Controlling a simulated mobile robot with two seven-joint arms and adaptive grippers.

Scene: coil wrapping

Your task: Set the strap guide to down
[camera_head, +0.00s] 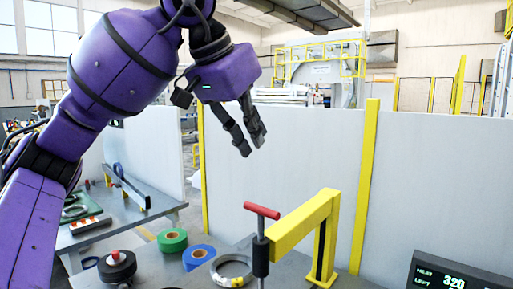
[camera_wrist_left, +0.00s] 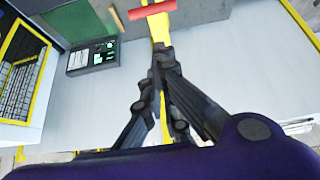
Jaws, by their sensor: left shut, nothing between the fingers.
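A yellow bent arm (camera_head: 305,225) stands on the grey bench. Beside its left end is an upright rod with a black sleeve (camera_head: 261,256) and a red T-handle (camera_head: 262,210) on top. I take this to be the strap guide, but no label shows which part it is. The red bar also shows at the top of the left wrist view (camera_wrist_left: 152,9). My left gripper (camera_head: 252,148) is shut and empty, in the air above and apart from the red handle. Its fingertips meet in the left wrist view (camera_wrist_left: 161,58). My right gripper is not in view.
A ring-shaped coil (camera_head: 232,270) lies left of the rod. Green (camera_head: 172,240) and blue (camera_head: 198,257) rolls and a black roll (camera_head: 117,266) lie further left. A display box (camera_head: 452,274) stands at the lower right. White panels (camera_head: 290,165) with yellow posts stand behind.

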